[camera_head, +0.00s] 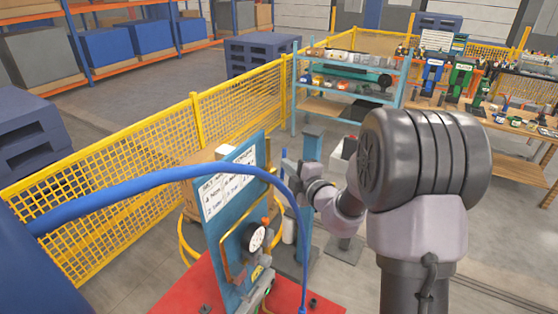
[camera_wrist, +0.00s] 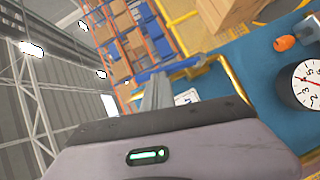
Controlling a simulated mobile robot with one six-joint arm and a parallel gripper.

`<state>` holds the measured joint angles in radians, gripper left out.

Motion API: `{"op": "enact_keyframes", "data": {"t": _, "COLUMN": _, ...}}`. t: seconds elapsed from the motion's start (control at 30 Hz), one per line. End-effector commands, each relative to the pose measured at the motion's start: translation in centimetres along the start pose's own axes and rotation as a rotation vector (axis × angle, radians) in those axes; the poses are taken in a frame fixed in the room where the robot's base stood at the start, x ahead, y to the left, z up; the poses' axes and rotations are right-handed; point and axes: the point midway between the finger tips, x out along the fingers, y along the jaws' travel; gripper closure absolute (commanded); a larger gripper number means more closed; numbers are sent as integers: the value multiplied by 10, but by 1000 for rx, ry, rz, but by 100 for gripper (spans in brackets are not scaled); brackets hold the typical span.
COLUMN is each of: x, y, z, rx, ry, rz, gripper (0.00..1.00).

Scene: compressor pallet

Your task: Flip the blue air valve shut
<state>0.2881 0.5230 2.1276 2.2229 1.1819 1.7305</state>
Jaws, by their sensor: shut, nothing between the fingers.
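The blue valve lever (camera_wrist: 172,69) shows in the wrist view as a narrow bar running across, just beyond my fingertips, beside a yellow pipe (camera_wrist: 236,75). My gripper (camera_wrist: 157,88) is shut and empty, and its tips appear very near the lever or overlap it; I cannot tell whether they touch. In the head view my gripper (camera_head: 289,166) is right of the blue panel (camera_head: 226,232). The valve lever is hard to make out there. A round white gauge (camera_head: 257,238) sits on the panel; it also shows at the right in the wrist view (camera_wrist: 308,84).
A thick blue hose (camera_head: 150,182) arches across in front of the panel. An orange knob (camera_wrist: 284,43) is near the gauge. The panel stands on a red base (camera_head: 190,290). Yellow mesh fencing (camera_head: 90,205) and a shelf rack (camera_head: 345,90) stand behind.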

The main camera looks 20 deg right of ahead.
Motion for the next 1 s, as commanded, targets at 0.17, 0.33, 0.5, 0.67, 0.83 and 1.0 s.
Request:
{"op": "enact_keyframes", "data": {"t": 0.17, "x": 3, "y": 13, "z": 14, "rx": 15, "ry": -1, "rz": -10, "gripper": 100}}
{"op": "enact_keyframes", "data": {"t": 0.33, "x": 10, "y": 13, "z": 25, "rx": 13, "ry": 2, "rz": -7, "gripper": 100}}
{"op": "enact_keyframes", "data": {"t": 0.5, "x": 16, "y": 12, "z": 34, "rx": 13, "ry": 0, "rz": -6, "gripper": 100}}
{"op": "enact_keyframes", "data": {"t": 0.67, "x": 21, "y": 9, "z": 42, "rx": 13, "ry": 1, "rz": -6, "gripper": 100}}
{"op": "enact_keyframes", "data": {"t": 0.83, "x": 25, "y": 4, "z": 48, "rx": 13, "ry": 1, "rz": -6, "gripper": 100}}
{"op": "enact_keyframes", "data": {"t": 1.0, "x": 29, "y": -2, "z": 54, "rx": 12, "ry": 1, "rz": -6, "gripper": 100}}
